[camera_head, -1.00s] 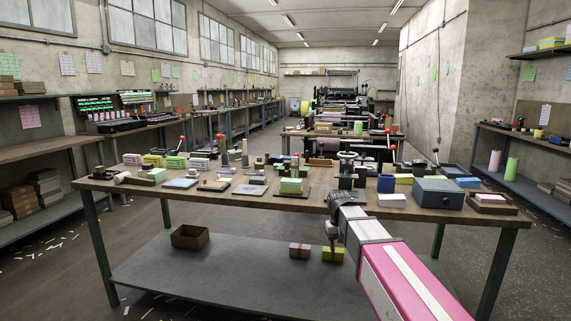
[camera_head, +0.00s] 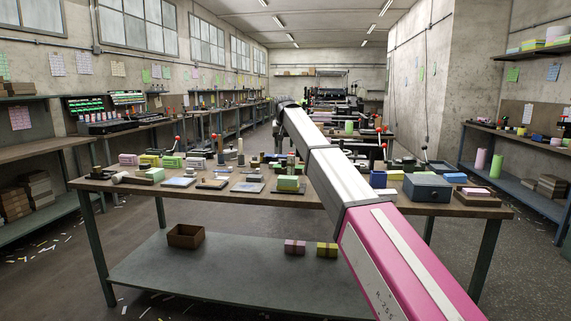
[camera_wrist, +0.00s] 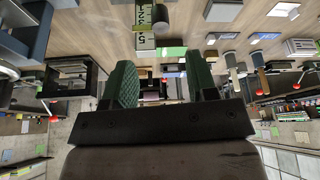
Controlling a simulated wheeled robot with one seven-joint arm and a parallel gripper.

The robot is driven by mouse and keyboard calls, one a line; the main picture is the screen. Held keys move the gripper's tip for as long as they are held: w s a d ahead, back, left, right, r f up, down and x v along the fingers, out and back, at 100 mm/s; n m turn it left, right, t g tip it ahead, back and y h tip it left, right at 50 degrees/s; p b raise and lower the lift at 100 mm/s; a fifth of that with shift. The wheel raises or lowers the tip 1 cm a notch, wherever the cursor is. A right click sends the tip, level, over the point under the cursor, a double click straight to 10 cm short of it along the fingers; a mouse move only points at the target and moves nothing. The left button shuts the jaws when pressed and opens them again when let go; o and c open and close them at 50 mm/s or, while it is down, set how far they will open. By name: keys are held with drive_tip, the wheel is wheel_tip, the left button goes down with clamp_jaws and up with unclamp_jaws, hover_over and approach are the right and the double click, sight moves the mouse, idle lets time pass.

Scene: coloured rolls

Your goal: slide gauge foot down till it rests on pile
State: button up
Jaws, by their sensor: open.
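A light green pile (camera_head: 288,183) sits on a dark base near the front middle of the table, just left of my arm. In the wrist view, which looks upside down, a pale scale plate with dark numbers (camera_wrist: 152,13) stands at the top beside a grey cylinder (camera_wrist: 161,22). A green block (camera_wrist: 172,51) shows near them. I cannot tell for certain which part is the gauge foot, or whether it touches the pile. My gripper (camera_wrist: 161,80) is open, its two dark green ribbed fingers apart with nothing held between them. In the head view its fingertips cannot be made out.
The wooden table (camera_head: 135,192) carries many small blocks and tools. A blue-grey box (camera_head: 427,187) stands on its right side. My arm hides part of the table's middle right. A brown open box (camera_head: 186,236) sits on the lower shelf. There is free air above the table.

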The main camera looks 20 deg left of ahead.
sight(284, 161)
drive_tip(key=x, duration=1)
drive_tip(key=shift+w+a+f, duration=0.15)
drive_tip(key=shift+w, duration=0.1)
